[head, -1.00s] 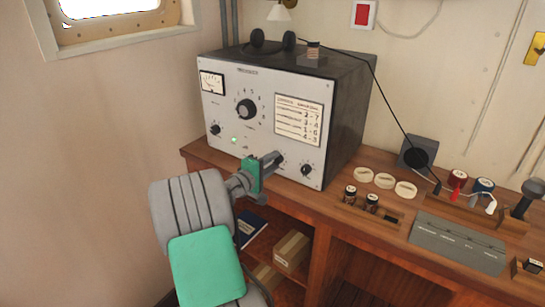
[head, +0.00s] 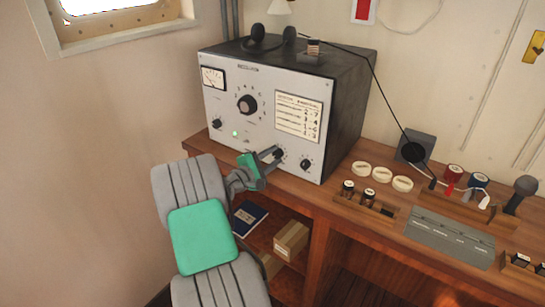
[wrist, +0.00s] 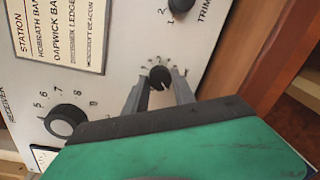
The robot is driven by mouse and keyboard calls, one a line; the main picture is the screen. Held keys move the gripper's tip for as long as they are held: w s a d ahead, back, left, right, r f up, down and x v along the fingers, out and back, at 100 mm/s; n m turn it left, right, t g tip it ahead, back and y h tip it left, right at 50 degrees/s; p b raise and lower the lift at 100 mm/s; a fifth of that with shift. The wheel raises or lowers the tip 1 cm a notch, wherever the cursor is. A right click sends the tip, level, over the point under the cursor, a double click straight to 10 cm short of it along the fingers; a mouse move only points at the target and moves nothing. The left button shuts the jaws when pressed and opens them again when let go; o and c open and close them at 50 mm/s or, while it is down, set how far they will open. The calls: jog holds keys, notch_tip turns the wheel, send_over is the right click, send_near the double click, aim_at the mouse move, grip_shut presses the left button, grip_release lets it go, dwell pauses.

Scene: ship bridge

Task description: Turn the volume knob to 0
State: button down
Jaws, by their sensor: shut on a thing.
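A grey-faced radio receiver (head: 225,117) stands on the wooden desk. My gripper (head: 272,155) reaches its lower front, at the small black knob (head: 278,154) left of the lower-right knob. In the wrist view, the fingers of my gripper (wrist: 160,84) are closed on both sides of this black knob (wrist: 160,76). A pale pointer line shows on the knob, with small scale marks around it. Its name label is hidden, so I cannot read whether it says volume.
The lower-right knob (head: 306,165) is close by; it also shows in the wrist view (wrist: 181,4), beside letters reading "TRIM". A large numbered dial (head: 247,104) is above left. Open shelves with a cardboard box (head: 291,240) are below the desk. Headphones (head: 256,38) lie on top.

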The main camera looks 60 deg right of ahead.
jog(key=c, duration=1)
grip_release()
jog(key=shift+c, duration=0.2)
jog(key=b+v, duration=0.1)
jog(key=v, duration=0.7)
